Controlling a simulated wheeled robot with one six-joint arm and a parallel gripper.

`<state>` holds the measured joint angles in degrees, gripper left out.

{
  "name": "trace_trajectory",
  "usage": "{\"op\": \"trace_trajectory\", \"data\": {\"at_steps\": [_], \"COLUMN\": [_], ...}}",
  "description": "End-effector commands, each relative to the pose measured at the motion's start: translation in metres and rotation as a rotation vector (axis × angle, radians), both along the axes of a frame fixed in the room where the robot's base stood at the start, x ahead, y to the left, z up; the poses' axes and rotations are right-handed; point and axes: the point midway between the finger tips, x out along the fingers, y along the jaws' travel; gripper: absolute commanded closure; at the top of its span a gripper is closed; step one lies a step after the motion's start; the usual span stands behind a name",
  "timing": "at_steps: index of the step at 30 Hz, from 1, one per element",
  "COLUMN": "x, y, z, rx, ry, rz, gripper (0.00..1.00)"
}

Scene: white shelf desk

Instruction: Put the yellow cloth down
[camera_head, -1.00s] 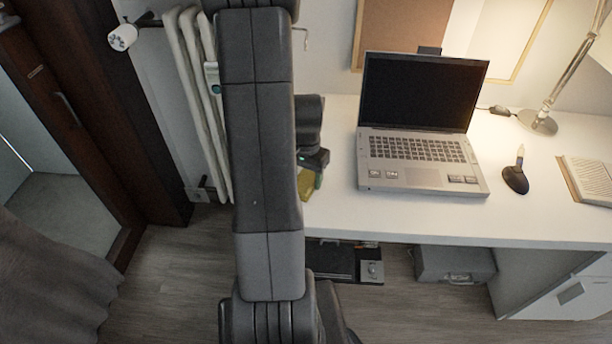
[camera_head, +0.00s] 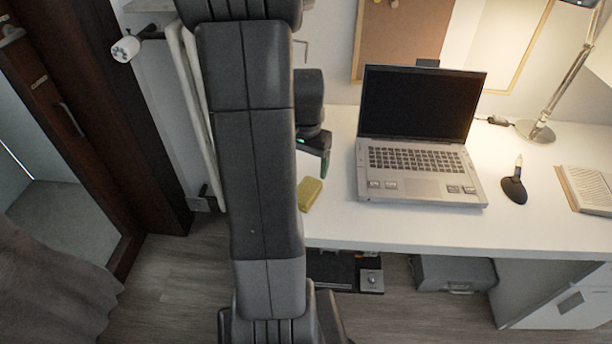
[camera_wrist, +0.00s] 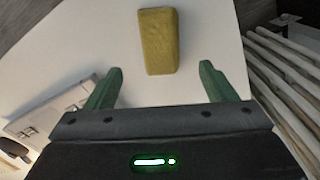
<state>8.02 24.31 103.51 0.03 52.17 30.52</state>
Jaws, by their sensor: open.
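The yellow cloth (camera_head: 309,193) is a small folded block lying on the left end of the white desk (camera_head: 400,225), close to its front edge. It also shows in the wrist view (camera_wrist: 159,41), lying flat on the white surface beyond and between my fingertips. My gripper (camera_wrist: 160,80) is open, with its two green fingers spread apart and nothing between them. In the head view my gripper (camera_head: 322,160) is just behind the cloth, apart from it. My arm hides the desk's left end.
An open laptop (camera_head: 415,150) stands right of the cloth. Farther right are a pen holder (camera_head: 514,188), a book (camera_head: 588,187) and a lamp (camera_head: 538,130). A radiator (camera_wrist: 290,70) is beside the desk's left end. The desk front between cloth and laptop is clear.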

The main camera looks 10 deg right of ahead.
Motion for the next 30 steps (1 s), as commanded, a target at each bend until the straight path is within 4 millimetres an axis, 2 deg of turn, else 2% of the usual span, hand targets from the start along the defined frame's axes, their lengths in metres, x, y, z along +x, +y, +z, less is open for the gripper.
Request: {"op": "trace_trajectory", "data": {"at_steps": [1, 3, 8, 30], "x": [0.001, 0.001, 0.000, 0.000], "y": [0.000, 0.000, 0.000, 0.000], "z": [0.010, 0.019, 0.029, 0.030], "rx": [0.000, 0.000, 0.000, 0.001], "ry": [-0.004, -0.002, 0.000, 0.001], "rz": [0.000, 0.000, 0.000, 0.000], "gripper": [0.23, 0.23, 0.23, 0.23]}}
